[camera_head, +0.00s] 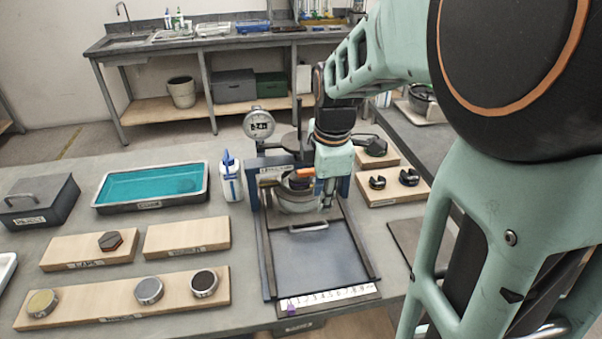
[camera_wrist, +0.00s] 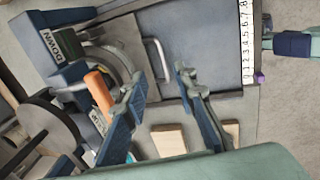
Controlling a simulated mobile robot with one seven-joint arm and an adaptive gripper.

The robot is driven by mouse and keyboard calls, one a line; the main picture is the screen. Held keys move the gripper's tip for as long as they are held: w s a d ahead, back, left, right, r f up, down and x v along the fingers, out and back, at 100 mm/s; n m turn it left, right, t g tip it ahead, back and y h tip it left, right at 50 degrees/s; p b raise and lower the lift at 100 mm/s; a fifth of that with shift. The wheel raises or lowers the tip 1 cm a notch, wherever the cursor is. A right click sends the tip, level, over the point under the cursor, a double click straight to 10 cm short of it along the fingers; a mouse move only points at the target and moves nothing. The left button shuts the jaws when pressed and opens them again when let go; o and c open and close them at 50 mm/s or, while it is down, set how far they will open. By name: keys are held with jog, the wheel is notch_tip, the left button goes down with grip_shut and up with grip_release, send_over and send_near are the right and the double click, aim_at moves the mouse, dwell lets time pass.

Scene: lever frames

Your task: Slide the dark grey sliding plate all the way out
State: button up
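The sliding plate (camera_wrist: 128,42) is a flat grey plate in a dark blue frame (camera_head: 268,268), with a pale loop handle (camera_head: 308,228) at its front edge. The handle also shows in the wrist view (camera_wrist: 160,58). The plate's back part lies under a round metal body, partly hidden. In front of the handle is a bare, darker bed (camera_head: 320,258). My gripper (camera_wrist: 160,82) is open and empty, with its fingers apart near the handle and not clearly touching it. In the head view my gripper (camera_head: 322,190) hangs above the frame's back part.
An orange-handled lever (camera_wrist: 100,95) is close beside one finger. A dial gauge (camera_head: 259,124) and a white bottle (camera_head: 231,178) stand left of the frame. A numbered scale (camera_head: 328,296) with a purple marker (camera_head: 291,306) crosses the front. Wooden blocks (camera_head: 392,188) lie right.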

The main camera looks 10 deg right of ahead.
aim_at(318, 228)
jog(key=f, duration=0.3)
jog(key=w+f, duration=0.1)
jog(key=f, duration=0.3)
jog(key=w+f, duration=0.1)
jog(key=f, duration=0.3)
grip_shut()
